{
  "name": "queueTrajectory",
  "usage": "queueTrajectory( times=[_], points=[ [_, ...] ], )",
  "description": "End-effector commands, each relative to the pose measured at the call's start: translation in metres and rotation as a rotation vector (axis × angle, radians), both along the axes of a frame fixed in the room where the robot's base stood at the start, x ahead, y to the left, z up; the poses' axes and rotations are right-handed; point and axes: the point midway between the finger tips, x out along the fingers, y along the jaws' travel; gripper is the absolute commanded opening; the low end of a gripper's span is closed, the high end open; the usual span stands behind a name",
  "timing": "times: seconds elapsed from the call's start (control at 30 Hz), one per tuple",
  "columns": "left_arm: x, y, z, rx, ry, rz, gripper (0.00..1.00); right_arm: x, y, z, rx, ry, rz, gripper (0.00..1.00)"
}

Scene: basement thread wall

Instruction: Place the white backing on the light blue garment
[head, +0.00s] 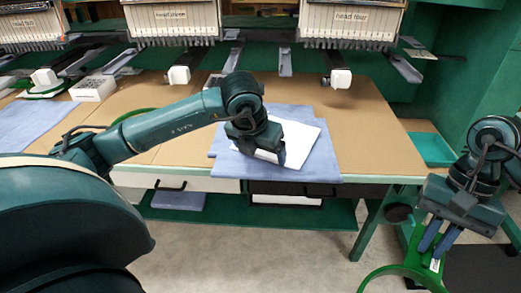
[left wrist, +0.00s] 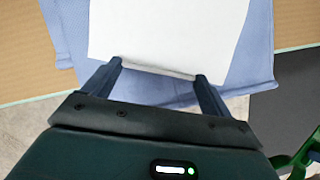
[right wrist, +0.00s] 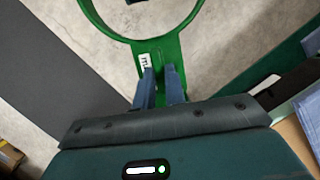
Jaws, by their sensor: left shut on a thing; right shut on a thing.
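The white backing (head: 298,143) is a flat white sheet lying at an angle over the light blue garment (head: 322,168) at the table's front edge. In the left wrist view, the backing (left wrist: 165,30) covers the middle of the garment (left wrist: 255,50), with blue showing on both sides. My left gripper (head: 264,157) holds the backing's near edge, which is curled between its fingertips (left wrist: 158,70). My right gripper (head: 440,240) is right of the table, shut on the tab of a green hoop (head: 372,274). The hoop (right wrist: 188,28) hangs over the floor in the right wrist view.
Embroidery machine heads (head: 172,20) line the back. A white box (head: 93,88) and another blue garment (head: 32,122) are at the left. A teal tray (head: 430,149) is at the right. The brown tabletop (head: 365,120) is clear right of the garment.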

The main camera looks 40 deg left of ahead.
Motion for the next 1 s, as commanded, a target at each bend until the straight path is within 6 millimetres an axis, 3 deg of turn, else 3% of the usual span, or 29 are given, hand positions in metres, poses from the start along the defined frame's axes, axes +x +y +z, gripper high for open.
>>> queueTrajectory(
  times=[0.27,0.3,0.5,0.77,1.0],
  points=[
    [0.000,0.000,-0.006,0.000,0.000,0.000,0.64,0.000,0.000,-0.007,0.000,0.000,0.000,0.00],
    [0.000,0.000,-0.006,0.000,0.000,0.000,0.85,0.000,0.000,-0.007,0.000,0.000,0.000,0.00],
    [0.000,0.000,-0.005,0.000,0.000,0.000,1.00,0.000,0.000,-0.006,0.000,0.000,0.000,0.00],
    [0.000,0.000,-0.002,0.000,0.000,0.000,1.00,0.000,0.000,-0.003,0.000,0.000,0.000,0.00],
    [-0.010,-0.002,0.029,0.000,-0.004,-0.001,1.00,0.000,0.000,0.003,0.000,0.000,0.000,0.00]
  ],
)
